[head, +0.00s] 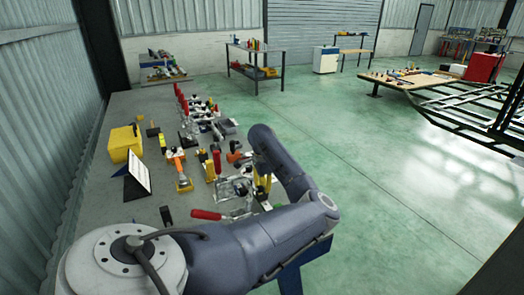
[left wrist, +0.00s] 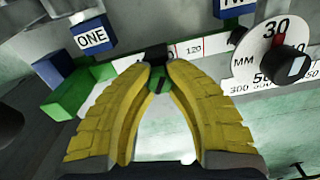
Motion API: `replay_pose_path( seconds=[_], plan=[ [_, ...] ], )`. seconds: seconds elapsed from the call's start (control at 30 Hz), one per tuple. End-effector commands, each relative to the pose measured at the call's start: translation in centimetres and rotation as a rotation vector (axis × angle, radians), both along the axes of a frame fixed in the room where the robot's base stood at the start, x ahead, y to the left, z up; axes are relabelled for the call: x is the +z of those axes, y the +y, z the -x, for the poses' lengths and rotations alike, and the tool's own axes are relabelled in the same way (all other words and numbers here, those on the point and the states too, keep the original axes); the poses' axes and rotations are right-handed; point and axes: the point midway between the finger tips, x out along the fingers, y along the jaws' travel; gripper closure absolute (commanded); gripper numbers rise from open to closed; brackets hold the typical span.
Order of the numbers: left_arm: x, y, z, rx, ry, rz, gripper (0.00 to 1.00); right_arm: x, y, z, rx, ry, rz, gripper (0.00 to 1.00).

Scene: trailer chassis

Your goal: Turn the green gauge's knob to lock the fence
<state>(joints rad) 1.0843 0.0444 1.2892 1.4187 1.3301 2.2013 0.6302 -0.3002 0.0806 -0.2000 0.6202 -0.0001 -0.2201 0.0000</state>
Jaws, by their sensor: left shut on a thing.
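In the left wrist view my left gripper (left wrist: 159,74) has its two yellow fingers closed together at the tips on a small dark knob (left wrist: 157,54) of the green gauge. The gauge's green block (left wrist: 78,98) shows to the left of the fingers. A white scale strip (left wrist: 190,48) with printed numbers runs behind the tips. The fingers hide part of the knob and the gauge, so the knob's angle cannot be told. In the head view the left gripper (head: 262,186) is small and partly hidden beside my forearm, low over the bench. My right gripper is not in view.
A blue ONE tag (left wrist: 92,37) and a second blue tag (left wrist: 237,8) stand behind the scale. A white MM dial (left wrist: 262,52) with a black knob (left wrist: 292,64) is at right. Red-handled clamps (head: 207,214) and other tools crowd the grey bench (head: 100,215).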

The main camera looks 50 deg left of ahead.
Motion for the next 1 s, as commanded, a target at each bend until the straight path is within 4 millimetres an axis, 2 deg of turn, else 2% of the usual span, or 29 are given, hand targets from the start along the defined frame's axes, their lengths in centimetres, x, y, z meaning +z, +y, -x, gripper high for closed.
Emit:
replay_pose_path(
  seconds=[0.7,1.0],
  plan=[
    [0.03,0.01,0.0,-0.67,0.0,0.0,1.0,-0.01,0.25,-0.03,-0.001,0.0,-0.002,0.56],
    [0.07,0.02,-0.04,-0.886,-0.001,-0.001,1.0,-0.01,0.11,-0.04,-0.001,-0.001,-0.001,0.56]
  ],
)
